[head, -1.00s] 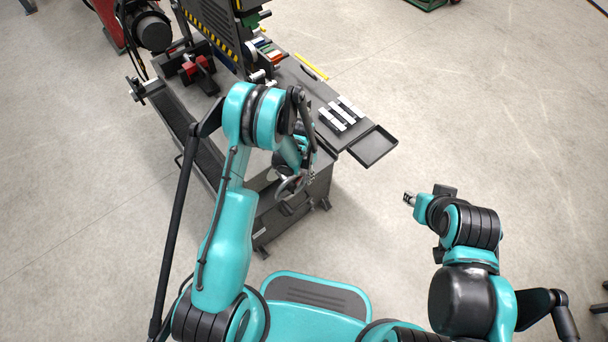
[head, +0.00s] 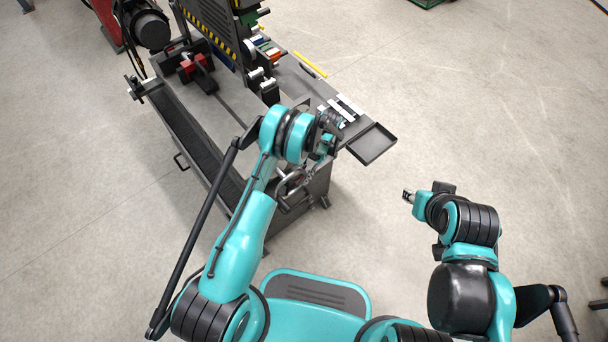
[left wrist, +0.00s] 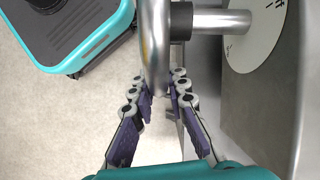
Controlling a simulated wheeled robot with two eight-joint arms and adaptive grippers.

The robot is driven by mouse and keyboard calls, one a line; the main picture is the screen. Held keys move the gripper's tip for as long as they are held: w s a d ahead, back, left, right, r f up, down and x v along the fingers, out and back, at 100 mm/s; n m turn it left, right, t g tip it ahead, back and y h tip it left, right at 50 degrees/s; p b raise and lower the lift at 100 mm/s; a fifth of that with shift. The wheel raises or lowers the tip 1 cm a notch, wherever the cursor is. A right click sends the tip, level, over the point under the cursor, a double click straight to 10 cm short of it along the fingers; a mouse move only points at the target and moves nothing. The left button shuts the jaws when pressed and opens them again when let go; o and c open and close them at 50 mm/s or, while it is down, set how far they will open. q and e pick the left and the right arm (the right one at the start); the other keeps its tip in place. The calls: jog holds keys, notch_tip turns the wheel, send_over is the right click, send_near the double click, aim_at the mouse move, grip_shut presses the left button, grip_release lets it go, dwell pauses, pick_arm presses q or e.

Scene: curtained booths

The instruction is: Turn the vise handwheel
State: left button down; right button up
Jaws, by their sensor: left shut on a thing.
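The metal handwheel (head: 287,186) is on the near end of the dark machine. In the left wrist view its rim (left wrist: 155,40) is seen edge-on, with a steel shaft (left wrist: 222,21) running to a pale round dial plate. My left gripper (left wrist: 160,88) is shut on the handwheel, its fingers on either side of the rim. In the head view my left wrist partly hides the fingers. My right gripper (head: 408,196) is away over the floor at the right, its jaws too small to read.
A red and black clamping block (head: 195,68) sits on the machine bed. A shelf with light bars (head: 346,106) and an empty dark tray (head: 372,144) juts out at the machine's right side.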

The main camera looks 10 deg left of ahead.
pick_arm(q)
jog(key=c, duration=1.5)
grip_release()
jog(key=v, duration=1.2)
jog(key=shift+o, duration=0.2)
